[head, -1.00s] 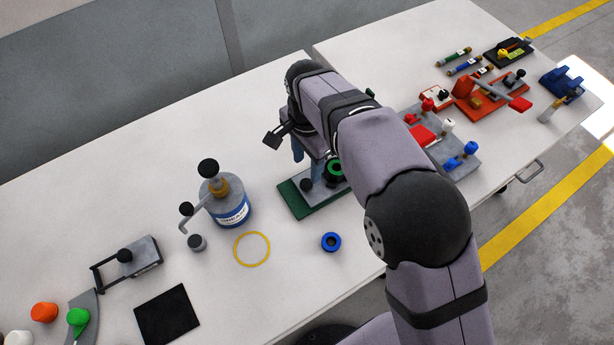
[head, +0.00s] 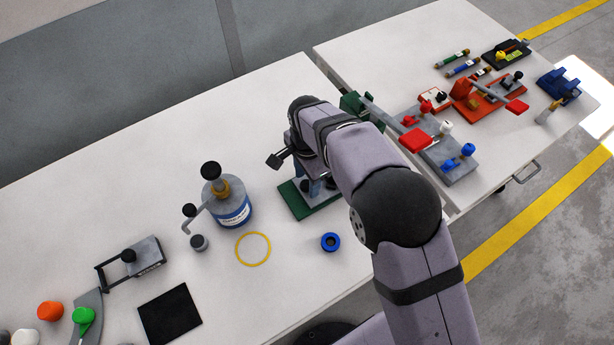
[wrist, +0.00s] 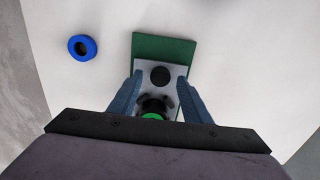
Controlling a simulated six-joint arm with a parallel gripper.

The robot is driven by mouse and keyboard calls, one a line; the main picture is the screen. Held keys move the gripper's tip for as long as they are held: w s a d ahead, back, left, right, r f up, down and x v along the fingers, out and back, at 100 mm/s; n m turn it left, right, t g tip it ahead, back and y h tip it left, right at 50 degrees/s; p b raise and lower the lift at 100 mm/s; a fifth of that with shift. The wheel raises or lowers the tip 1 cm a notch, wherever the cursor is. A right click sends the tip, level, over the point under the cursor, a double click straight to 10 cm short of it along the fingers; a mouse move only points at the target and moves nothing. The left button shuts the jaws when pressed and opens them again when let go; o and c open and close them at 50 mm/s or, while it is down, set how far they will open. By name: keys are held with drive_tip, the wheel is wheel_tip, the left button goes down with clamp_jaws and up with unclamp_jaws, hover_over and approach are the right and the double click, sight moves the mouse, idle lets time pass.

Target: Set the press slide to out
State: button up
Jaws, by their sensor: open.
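The press has a green base (head: 309,211) at the middle of the table in the head view, largely hidden by my arm. In the wrist view the green base (wrist: 163,44) carries a grey slide plate (wrist: 148,68) with a round black knob (wrist: 160,77) on it. My gripper (wrist: 158,77) is open. Its blue-grey fingers lie on either side of the plate, with the knob between their tips and no clear contact. A dark round part with a green ring (wrist: 152,116) sits between the fingers nearer the palm. Height above the knob cannot be told.
A blue ring (head: 330,242) lies right of a yellow ring (head: 253,249) in front of the press. A blue-labelled pump bottle (head: 230,205) stands to the left. Red and grey fixtures (head: 447,150) stand on the right table. Bare table lies around the press base.

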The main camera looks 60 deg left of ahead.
drive_tip(key=shift+f, duration=0.3)
clamp_jaws()
drive_tip(key=s, duration=0.5)
unclamp_jaws()
drive_tip(key=shift+w, duration=0.15)
drive_tip(key=shift+r, duration=0.15)
wheel_tip(320, 180, up, 7)
drive_tip(key=b, duration=0.2)
